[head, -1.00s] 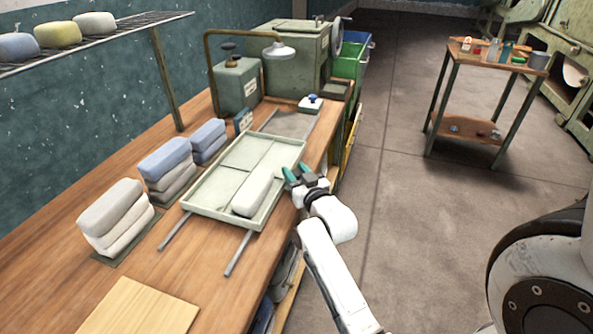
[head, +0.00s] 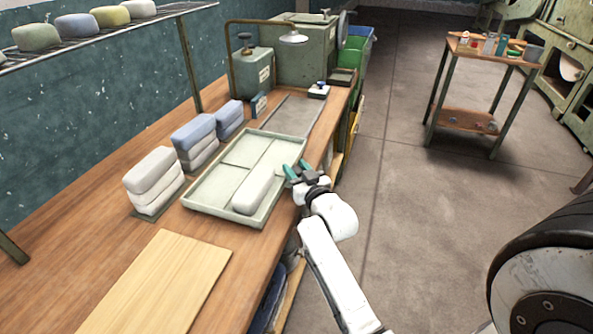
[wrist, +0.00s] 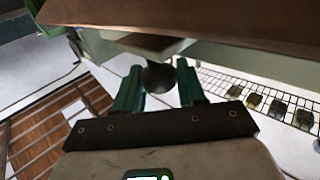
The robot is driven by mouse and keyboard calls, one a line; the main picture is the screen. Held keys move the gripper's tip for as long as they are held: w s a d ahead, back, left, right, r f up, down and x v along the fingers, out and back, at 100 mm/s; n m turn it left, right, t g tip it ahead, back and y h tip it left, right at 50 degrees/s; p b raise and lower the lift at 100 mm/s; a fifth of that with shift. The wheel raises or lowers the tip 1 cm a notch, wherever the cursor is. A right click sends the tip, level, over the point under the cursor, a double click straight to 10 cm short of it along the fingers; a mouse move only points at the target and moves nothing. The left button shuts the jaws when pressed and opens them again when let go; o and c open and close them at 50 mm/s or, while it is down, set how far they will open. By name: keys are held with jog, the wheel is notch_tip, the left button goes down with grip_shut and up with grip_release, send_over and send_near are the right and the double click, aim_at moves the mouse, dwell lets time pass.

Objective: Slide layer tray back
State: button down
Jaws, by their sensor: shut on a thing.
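The pale green layer tray (head: 212,207) lies on the wooden bench with its dividing lines showing. A long, pale rounded block (head: 257,189) lies in its right-hand part. My gripper (head: 296,169) is at the tray's right side, with its green fingers by the rim. In the wrist view my gripper (wrist: 160,88) has its two fingers on either side of a dark round knob (wrist: 159,76) below a pale green part, and is shut on it. The knob is hidden in the head view. The rails under the tray are mostly covered.
A flat grey plate (head: 291,114) lies bare behind the tray. Stacks of grey (head: 153,178) and blue (head: 194,131) blocks stand left of it. A light wooden board (head: 160,285) lies in front.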

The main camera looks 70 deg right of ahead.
jog(key=shift+a+f, duration=0.1)
jog(key=shift+a, duration=0.1)
jog(key=c, duration=0.8)
grip_release()
jog(key=shift+a, duration=0.2)
jog(key=shift+s+a, duration=0.15)
jog(key=shift+s, duration=0.15)
jog(key=b+v, duration=0.1)
jog(key=v, duration=0.9)
